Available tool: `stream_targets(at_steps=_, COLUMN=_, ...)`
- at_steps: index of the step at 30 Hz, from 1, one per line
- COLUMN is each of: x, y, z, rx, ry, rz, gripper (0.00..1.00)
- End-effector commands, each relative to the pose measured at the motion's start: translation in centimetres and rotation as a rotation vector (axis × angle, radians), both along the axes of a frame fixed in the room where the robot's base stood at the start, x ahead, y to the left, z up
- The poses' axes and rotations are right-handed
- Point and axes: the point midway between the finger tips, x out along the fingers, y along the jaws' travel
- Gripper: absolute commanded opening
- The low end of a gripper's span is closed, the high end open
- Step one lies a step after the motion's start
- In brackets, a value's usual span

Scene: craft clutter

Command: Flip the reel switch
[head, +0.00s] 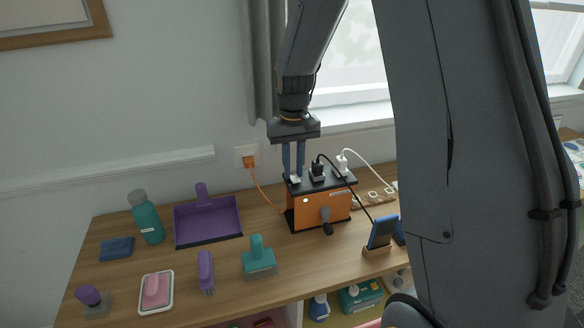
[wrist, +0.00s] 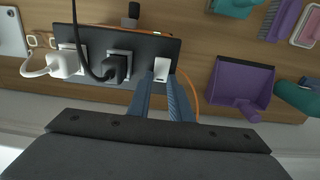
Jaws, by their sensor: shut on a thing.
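The orange cable reel (head: 318,208) stands on the wooden desk with a black top panel (wrist: 90,48). A white switch (wrist: 161,68) sits at one end of that panel, beside two sockets. My gripper (head: 293,178) points down over this end. In the wrist view its two blue-grey fingers (wrist: 162,80) are at the switch, one on each side, shut on it. A black plug (wrist: 117,67) and a white plug (wrist: 66,63) fill the sockets. The fingers partly hide the switch in the head view.
A phone on a stand (head: 380,236) is right of the reel. A purple dustpan (head: 207,222), a teal brush (head: 258,258) and a teal bottle (head: 147,218) lie to the left. An orange cable (head: 262,184) runs to the wall socket.

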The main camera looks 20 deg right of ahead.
Motion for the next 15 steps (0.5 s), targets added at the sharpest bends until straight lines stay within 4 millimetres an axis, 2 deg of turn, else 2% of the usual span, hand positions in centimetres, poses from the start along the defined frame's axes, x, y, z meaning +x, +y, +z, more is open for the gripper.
stream_targets(at_steps=15, x=-0.96, y=0.01, z=0.21, rx=0.000, ry=-0.308, rz=0.000, gripper=0.00)
